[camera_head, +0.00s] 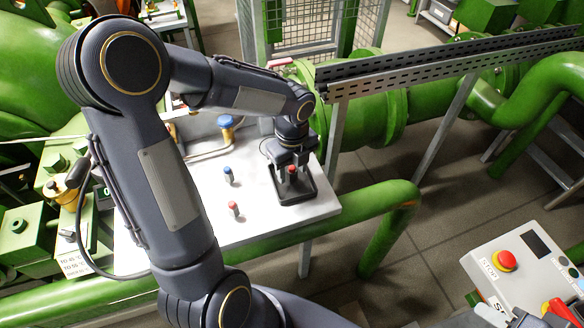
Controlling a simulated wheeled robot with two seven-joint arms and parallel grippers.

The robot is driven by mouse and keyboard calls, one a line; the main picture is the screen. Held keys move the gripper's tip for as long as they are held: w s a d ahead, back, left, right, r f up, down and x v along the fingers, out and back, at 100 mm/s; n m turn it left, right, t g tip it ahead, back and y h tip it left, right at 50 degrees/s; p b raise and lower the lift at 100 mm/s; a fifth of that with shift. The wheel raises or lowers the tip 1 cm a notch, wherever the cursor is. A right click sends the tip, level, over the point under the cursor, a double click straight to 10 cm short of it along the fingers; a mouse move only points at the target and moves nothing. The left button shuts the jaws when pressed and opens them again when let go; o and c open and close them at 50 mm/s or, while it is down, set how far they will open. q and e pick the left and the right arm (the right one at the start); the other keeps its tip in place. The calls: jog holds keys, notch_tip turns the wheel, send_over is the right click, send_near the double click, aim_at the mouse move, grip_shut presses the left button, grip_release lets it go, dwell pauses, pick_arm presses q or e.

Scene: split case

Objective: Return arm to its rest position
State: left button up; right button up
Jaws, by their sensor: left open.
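My left arm reaches in from the lower left and bends over a light metal table (250,228). My left gripper (291,172) points down at the table's right part, over a small black tray (296,197). It is open, with its fingers on either side of a small red-topped piece (292,170) at the tray. I cannot tell whether the fingers touch the piece. My right gripper is not clearly seen.
A blue-topped peg (228,175) and a red-topped peg (233,209) stand on the table left of the tray. A blue-capped fitting (225,124) with a pipe is behind. Green pipes (380,205) run along the table's front and right. A control box (520,262) stands lower right.

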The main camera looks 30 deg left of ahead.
pick_arm(q)
notch_tip(320, 180, up, 8)
jog(key=shift+s+f, duration=0.1)
jog(key=shift+f, duration=0.05)
